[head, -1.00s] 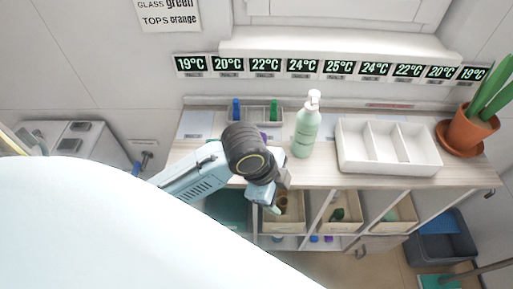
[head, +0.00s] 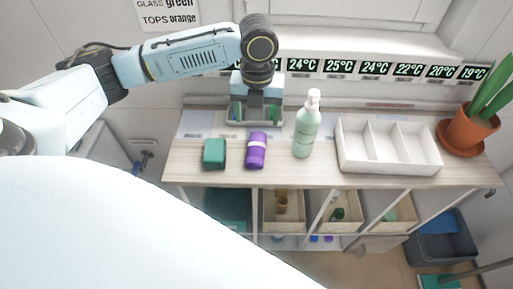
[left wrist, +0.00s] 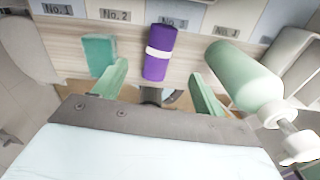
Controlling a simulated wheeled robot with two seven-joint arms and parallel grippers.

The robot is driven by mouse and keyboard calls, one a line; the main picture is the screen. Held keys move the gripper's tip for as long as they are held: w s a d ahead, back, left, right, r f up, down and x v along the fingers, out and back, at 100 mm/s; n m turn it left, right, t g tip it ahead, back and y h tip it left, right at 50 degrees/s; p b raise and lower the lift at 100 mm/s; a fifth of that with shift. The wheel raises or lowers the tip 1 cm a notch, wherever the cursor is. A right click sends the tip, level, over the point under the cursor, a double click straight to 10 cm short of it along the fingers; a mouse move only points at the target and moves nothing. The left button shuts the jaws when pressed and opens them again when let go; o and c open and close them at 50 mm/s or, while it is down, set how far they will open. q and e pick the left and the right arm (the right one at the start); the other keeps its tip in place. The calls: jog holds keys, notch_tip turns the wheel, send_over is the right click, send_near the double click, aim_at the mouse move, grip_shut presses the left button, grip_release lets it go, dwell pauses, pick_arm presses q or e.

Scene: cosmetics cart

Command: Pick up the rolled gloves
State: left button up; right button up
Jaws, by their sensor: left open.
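The rolled gloves are a purple roll with a white band (head: 256,150), lying on the wooden cart top between a green block and the pump bottle. In the left wrist view the purple roll (left wrist: 161,50) is just beyond the gap between the fingers. My left gripper (head: 256,114) hangs over the back of the cart top, behind the roll in the head view. Its pale green fingers also show in the left wrist view (left wrist: 158,70), spread apart with nothing between them. My right gripper is not in view.
The green block (head: 214,154) lies left of the roll. A pale green pump bottle (head: 305,132) stands close on the right. A white divided tray (head: 388,168) and a potted plant (head: 467,132) are farther right. Bins (head: 283,212) sit below the top.

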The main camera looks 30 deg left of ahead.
aim_at(257, 141)
pick_arm(q)
notch_tip(257, 141, down, 10)
jog(key=shift+f+b, duration=0.25)
jog(key=shift+b, duration=0.2)
jog(key=c, duration=1.1)
